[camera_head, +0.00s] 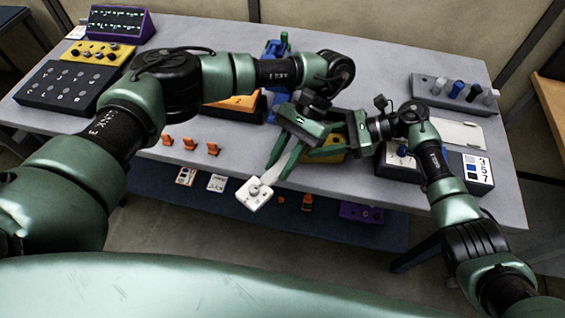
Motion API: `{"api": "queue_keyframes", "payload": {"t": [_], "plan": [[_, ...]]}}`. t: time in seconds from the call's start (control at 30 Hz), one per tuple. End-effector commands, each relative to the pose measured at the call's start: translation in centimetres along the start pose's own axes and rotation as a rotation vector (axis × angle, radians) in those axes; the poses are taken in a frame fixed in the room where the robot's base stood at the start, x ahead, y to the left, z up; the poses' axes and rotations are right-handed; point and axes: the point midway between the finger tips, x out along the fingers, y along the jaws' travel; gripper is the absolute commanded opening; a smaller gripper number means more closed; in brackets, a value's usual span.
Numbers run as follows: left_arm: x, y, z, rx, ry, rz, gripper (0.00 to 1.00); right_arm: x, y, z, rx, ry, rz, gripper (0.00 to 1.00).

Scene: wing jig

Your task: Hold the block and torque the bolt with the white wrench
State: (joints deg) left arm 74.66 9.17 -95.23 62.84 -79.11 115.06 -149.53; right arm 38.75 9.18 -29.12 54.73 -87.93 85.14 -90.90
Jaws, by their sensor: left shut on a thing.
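My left gripper (282,166) reaches over from the left and points down toward the table's front edge. It is shut on the white wrench (257,194), whose broad white end hangs out below the fingertips past the front edge. My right gripper (318,153) comes in from the right, close beside the left one. Its fingers lie over a yellow block (334,153), which they partly hide. I cannot tell whether they grip it. I cannot make out the bolt.
The grey table (228,172) holds a black button panel (66,88), a yellow knob box (97,53) and a purple panel (117,22) at left. Several orange clips (190,145) stand near the front edge. A grey peg rack (452,95) is at back right. A blue lower shelf (150,190) shows below.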

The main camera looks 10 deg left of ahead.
Motion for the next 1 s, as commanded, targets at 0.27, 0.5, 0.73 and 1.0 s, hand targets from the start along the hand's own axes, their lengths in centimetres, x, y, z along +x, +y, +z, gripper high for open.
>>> {"api": "queue_keyframes", "payload": {"t": [0.27,0.5,0.73,1.0], "plan": [[-0.1,-0.4,0.0,0.030,-0.001,-0.028,0.00,0.0,0.0,0.1,0.000,0.000,0.000,0.00],[-1.3,-0.5,1.1,0.028,0.003,-0.029,0.00,0.0,0.0,0.1,0.000,0.000,0.000,0.00],[-2.9,-0.4,2.6,0.029,0.003,-0.029,0.00,0.0,0.0,0.1,0.000,0.000,0.000,0.00],[-4.7,-0.5,4.4,0.027,0.002,-0.029,0.00,0.0,0.0,0.1,0.000,0.000,0.000,0.00]]}}
